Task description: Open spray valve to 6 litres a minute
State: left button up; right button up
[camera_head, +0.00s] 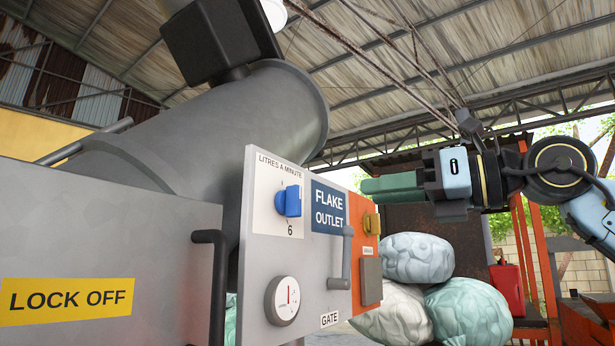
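A blue valve knob (289,201) sits on a white dial plate (268,222) marked "LITRES A MINUTE", on the grey panel. A "6" shows below the knob; its other marks are too small or hidden to read. Which mark the knob points to, I cannot tell. My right gripper (368,188) comes in from the right with its green fingers pointing left. It is apart from the knob in the picture, to its right and about level with it. Its fingers appear edge-on, so their gap does not show. My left gripper is not in view.
Right of the knob are a blue "FLAKE OUTLET" sign (328,208), a grey gate handle (344,260) and a yellow knob (371,224) on an orange strip. A round gauge (286,300) is below. A dark handle (214,285) sticks out at left. Filled bags (417,257) stand behind.

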aim_at(300, 188)
jog(key=shift+n+t+h, duration=0.3)
jog(key=p+x, duration=0.1)
jog(key=x, duration=0.2)
jog(key=r+p+x, duration=0.1)
jog(key=p+x, duration=0.1)
jog(key=x, duration=0.2)
jog(key=s+r+p+x, duration=0.1)
jog(key=p+x, duration=0.1)
jog(key=x, duration=0.2)
jog(key=shift+a, duration=0.45)
jog(key=shift+w+a, duration=0.3)
jog(key=shift+a, duration=0.1)
grip_shut()
